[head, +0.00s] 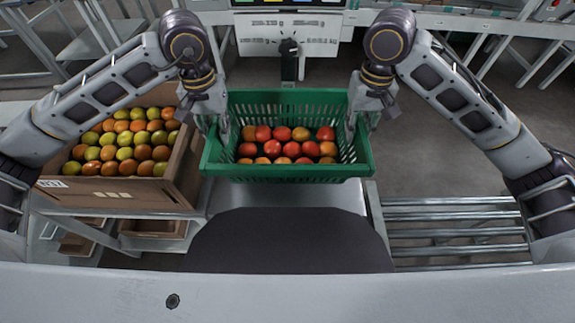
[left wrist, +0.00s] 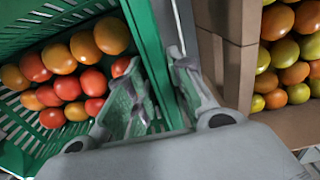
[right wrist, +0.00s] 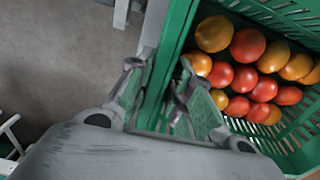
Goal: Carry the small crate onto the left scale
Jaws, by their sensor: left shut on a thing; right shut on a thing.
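The small crate is green and slatted, with its rim (head: 290,173) in the middle of the head view, and it holds several red and orange tomatoes. My left gripper (head: 217,128) is shut on the crate's left side wall. In the left wrist view my left gripper (left wrist: 158,95) has one finger inside the green wall and one outside. My right gripper (head: 358,128) is shut on the right side wall. In the right wrist view my right gripper (right wrist: 160,92) straddles that wall (right wrist: 176,45). The crate looks about level. I cannot make out the left scale for certain.
A brown box (head: 185,165) of green and orange tomatoes stands close to the crate's left side. A grey surface (head: 340,196) lies below the crate. Metal rollers (head: 455,232) are at the lower right. A dark post (head: 289,65) and a white panel stand behind the crate.

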